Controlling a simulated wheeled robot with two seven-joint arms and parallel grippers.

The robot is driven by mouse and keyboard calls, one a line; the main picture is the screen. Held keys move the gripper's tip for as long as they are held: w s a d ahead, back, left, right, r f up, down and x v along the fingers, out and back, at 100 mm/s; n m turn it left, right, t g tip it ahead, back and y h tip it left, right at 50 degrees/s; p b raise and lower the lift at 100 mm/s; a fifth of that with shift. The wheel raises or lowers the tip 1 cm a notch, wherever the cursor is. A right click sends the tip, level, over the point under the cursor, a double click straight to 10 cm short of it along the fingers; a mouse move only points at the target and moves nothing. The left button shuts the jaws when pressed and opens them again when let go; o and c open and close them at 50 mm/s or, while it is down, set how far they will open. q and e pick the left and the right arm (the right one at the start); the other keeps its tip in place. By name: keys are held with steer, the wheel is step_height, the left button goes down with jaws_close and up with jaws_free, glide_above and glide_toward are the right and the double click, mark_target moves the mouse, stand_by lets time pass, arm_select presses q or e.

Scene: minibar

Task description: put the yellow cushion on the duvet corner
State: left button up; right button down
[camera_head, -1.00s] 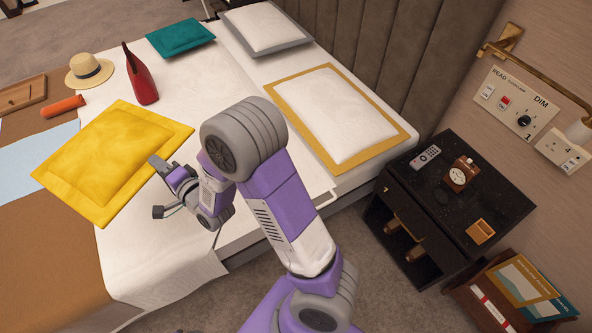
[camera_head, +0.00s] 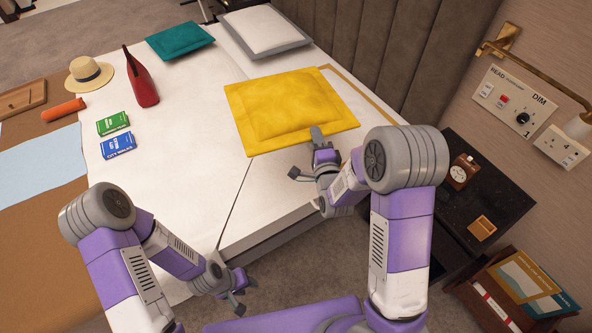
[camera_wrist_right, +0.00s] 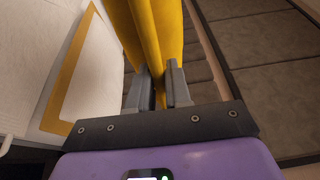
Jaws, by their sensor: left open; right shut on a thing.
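The yellow cushion (camera_head: 280,112) is in the air or just over the upper right part of the bed, covering most of the white pillow with the mustard border; the height is hard to tell. My right gripper (camera_head: 306,155) is shut on the cushion's near edge. In the right wrist view, the yellow cloth (camera_wrist_right: 155,35) hangs between the two fingers (camera_wrist_right: 158,88). The white duvet (camera_head: 190,165) lies flat on the bed, with a dark seam line running towards its near edge. My left gripper (camera_head: 240,292) is open and empty, beside the bed's near edge.
A green card box (camera_head: 113,123) and a blue one (camera_head: 117,147) lie on the duvet's left. A red bag (camera_head: 141,80), straw hat (camera_head: 89,74), orange roll (camera_head: 63,109), teal cushion (camera_head: 180,40) and grey-edged pillow (camera_head: 265,32) are further back. A black nightstand (camera_head: 485,195) stands right.

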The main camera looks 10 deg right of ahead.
step_height(320, 180, down, 11)
steer(key=w, duration=0.2)
steer(key=n+y+b, duration=0.2)
steer(key=y+b, duration=0.1)
steer(key=y, duration=0.1)
glide_above(307, 198)
step_height(307, 198, down, 14)
steer(key=shift+w+a+f, duration=0.1)
steer(key=shift+f, duration=0.15)
steer(key=shift+f+b, duration=1.1)
steer(key=shift+f, duration=1.15)
steer(key=shift+f, duration=0.2)
steer(key=c, duration=1.1)
jaws_free()
steer(key=shift+o, duration=0.2)
